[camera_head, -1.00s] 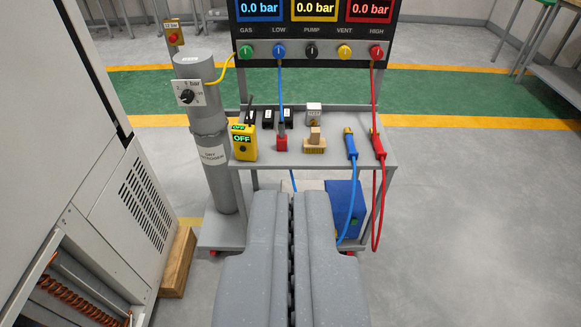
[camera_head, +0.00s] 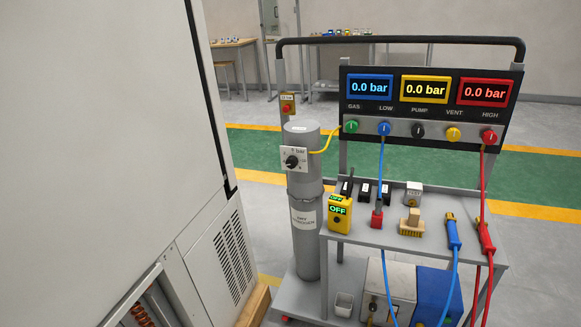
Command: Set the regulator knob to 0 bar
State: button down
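The regulator knob (camera_head: 292,161) is a small black dial on a square white plate. The plate (camera_head: 302,154) is fixed to the upper part of a grey gas cylinder (camera_head: 305,240), and a "bar" label, seemingly "1 bar", is printed above the knob. The exact pointer setting is too small to read. A yellow hose (camera_head: 327,143) runs from near the plate to the green GAS fitting on the panel. The blue, yellow and red displays (camera_head: 425,90) all read 0.0 bar. My gripper is not in view.
A large white cabinet (camera_head: 110,130) fills the left side, close to the cylinder. The cart shelf (camera_head: 375,236) holds a yellow box reading OFF (camera_head: 340,213), a wooden brush (camera_head: 411,222) and blue and red hose ends. Open floor (camera_head: 545,260) lies at the right.

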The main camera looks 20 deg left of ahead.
aim_at(292, 162)
jog(key=u, duration=0.5)
jog(key=k, duration=1.25)
jog(key=z, duration=0.25)
jog(key=i, duration=1.95)
jog(key=u, duration=0.75)
jog(key=k, duration=0.7)
jog(key=u, duration=0.25)
jog(key=i, duration=0.8)
jog(key=z, duration=0.1)
